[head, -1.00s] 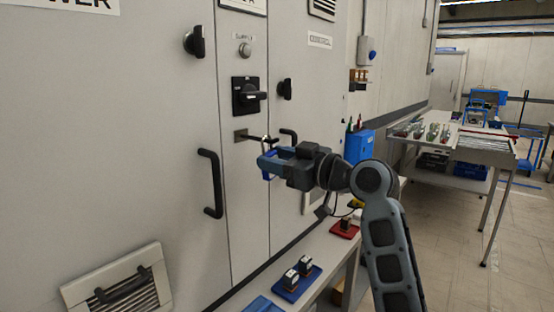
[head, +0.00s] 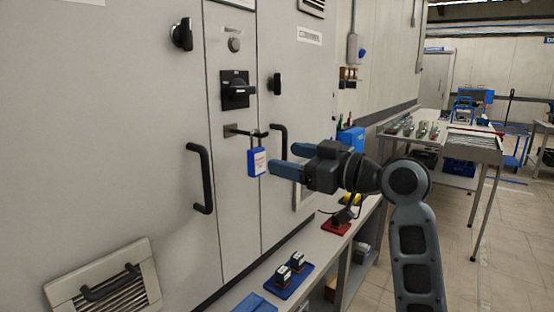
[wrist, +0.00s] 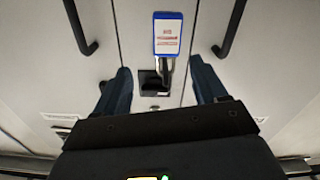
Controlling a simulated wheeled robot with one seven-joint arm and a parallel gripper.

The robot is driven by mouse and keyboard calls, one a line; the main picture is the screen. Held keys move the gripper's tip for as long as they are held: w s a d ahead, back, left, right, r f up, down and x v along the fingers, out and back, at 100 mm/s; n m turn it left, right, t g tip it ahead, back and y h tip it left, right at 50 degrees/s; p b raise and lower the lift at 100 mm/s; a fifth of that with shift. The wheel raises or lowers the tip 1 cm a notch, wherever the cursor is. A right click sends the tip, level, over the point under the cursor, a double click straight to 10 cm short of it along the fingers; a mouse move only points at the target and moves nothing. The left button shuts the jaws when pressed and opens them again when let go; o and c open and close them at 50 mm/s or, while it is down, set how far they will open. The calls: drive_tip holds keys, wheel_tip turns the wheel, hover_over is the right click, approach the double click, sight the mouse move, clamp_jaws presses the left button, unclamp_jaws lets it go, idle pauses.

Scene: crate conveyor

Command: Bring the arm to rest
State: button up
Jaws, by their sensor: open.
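My gripper (head: 290,161) is open and empty in front of the grey cabinet (head: 130,130). Its two blue fingers point left toward the cabinet, a little to the right of a blue padlock (head: 257,162) with a white label. The padlock hangs from a metal hasp (head: 240,131) below a black rotary switch (head: 238,91).
Black door handles (head: 201,178) stick out on both sides of the padlock. Below is a bench (head: 318,248) with small parts on a blue tray (head: 288,281) and a red tray (head: 336,224). A table (head: 440,140) stands at the back right, with open floor beside it.

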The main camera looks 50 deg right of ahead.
drive_tip(key=shift+s, duration=0.65)
drive_tip(key=s+a+f+m+g+h, duration=0.1)
drive_tip(key=s+a+f+m+h, duration=0.15)
drive_tip(key=s+a+f, duration=0.6)
drive_tip(key=s+a+f+m+g+h, duration=0.1)
drive_tip(key=a+f+m, duration=0.4)
drive_tip(key=f, duration=0.9)
drive_tip(key=s+a+n+y, duration=0.1)
drive_tip(key=s+a, duration=0.2)
drive_tip(key=s, duration=0.4)
drive_tip(key=s+a+f+n+y, duration=0.1)
drive_tip(key=s+a+n, duration=0.1)
drive_tip(key=s+a, duration=0.2)
drive_tip(key=s+a+n+g+y, duration=0.1)
drive_tip(key=s+a, duration=0.2)
drive_tip(key=s, duration=0.8)
drive_tip(key=shift+a+f+n, duration=0.3)
drive_tip(key=shift+n, duration=0.05)
